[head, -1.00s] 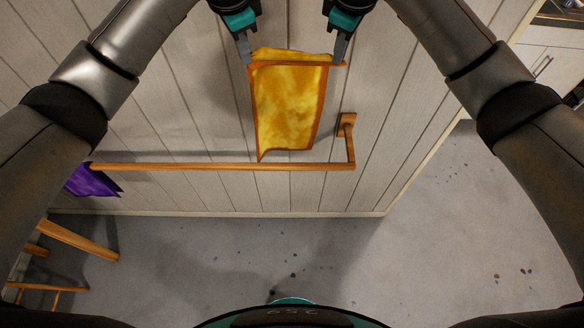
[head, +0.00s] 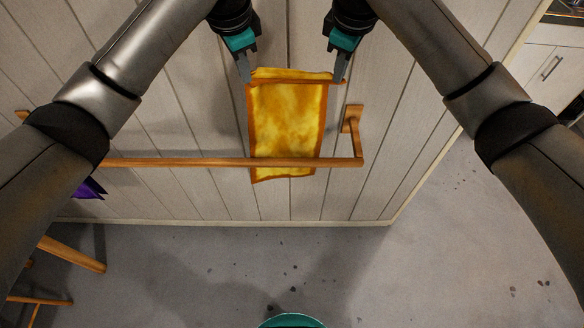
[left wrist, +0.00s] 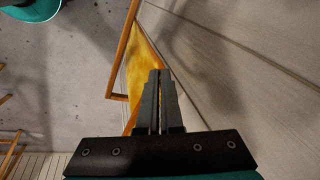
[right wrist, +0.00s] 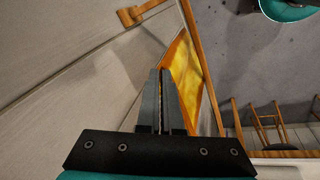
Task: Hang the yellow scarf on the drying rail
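The yellow scarf (head: 288,120) with an orange border hangs spread out between my two grippers. My left gripper (head: 247,78) is shut on its upper left corner, and my right gripper (head: 339,80) is shut on its upper right corner. The wooden drying rail (head: 190,162) runs across in front of the scarf's lower part in the head view. The scarf's bottom edge shows just below the rail, on its wall side. I cannot tell if they touch. In the left wrist view the scarf (left wrist: 140,68) lies beyond the closed fingers; it also shows in the right wrist view (right wrist: 184,70).
A purple cloth (head: 90,189) is at the rail's left, partly hidden by my arm. The rail's right end has a wall bracket (head: 352,118). The plank wall (head: 420,80) is behind. Wooden furniture (head: 72,254) stands at lower left; the grey floor (head: 440,260) is open at right.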

